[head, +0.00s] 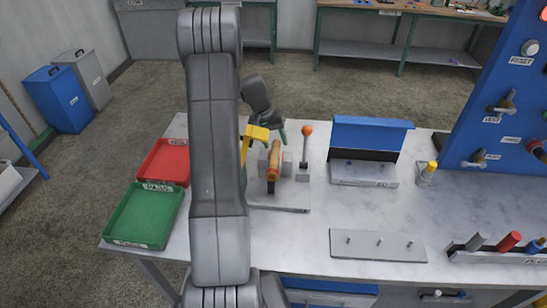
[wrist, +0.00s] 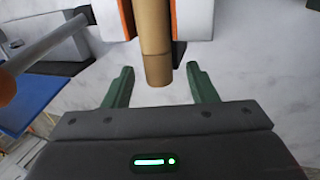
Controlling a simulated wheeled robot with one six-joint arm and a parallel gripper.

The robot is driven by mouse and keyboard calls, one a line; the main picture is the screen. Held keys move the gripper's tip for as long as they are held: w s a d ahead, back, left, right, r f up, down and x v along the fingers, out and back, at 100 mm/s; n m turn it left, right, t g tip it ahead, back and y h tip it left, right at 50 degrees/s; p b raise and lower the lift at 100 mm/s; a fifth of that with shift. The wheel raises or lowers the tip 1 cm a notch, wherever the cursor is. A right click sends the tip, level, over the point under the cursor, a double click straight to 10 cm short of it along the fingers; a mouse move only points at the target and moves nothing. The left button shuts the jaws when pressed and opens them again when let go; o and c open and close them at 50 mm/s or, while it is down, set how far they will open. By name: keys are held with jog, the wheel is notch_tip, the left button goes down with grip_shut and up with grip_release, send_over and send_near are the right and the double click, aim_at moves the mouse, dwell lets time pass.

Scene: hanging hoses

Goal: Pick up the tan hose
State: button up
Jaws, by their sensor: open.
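The tan hose (head: 273,160) rests in a holder on the grey workbench, between pale blocks. In the wrist view the tan hose (wrist: 156,45) is a short tan cylinder between white blocks with orange edges, its lower end pointing toward my gripper. My gripper (wrist: 159,78) is open and empty, its two green fingers on either side of the hose's line. The hose end reaches to about the level of the fingertips in the picture, with a gap on both sides. Contact is not visible. In the head view my arm partly hides the gripper.
A lever with an orange knob (head: 307,130) stands just right of the holder. A red tray (head: 165,161) and a green tray (head: 145,215) lie at the left. A blue-backed fixture (head: 368,138) and a yellow-capped bottle (head: 428,174) stand to the right.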

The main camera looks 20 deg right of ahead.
jog(key=c, duration=1.1)
jog(key=shift+o, duration=0.2)
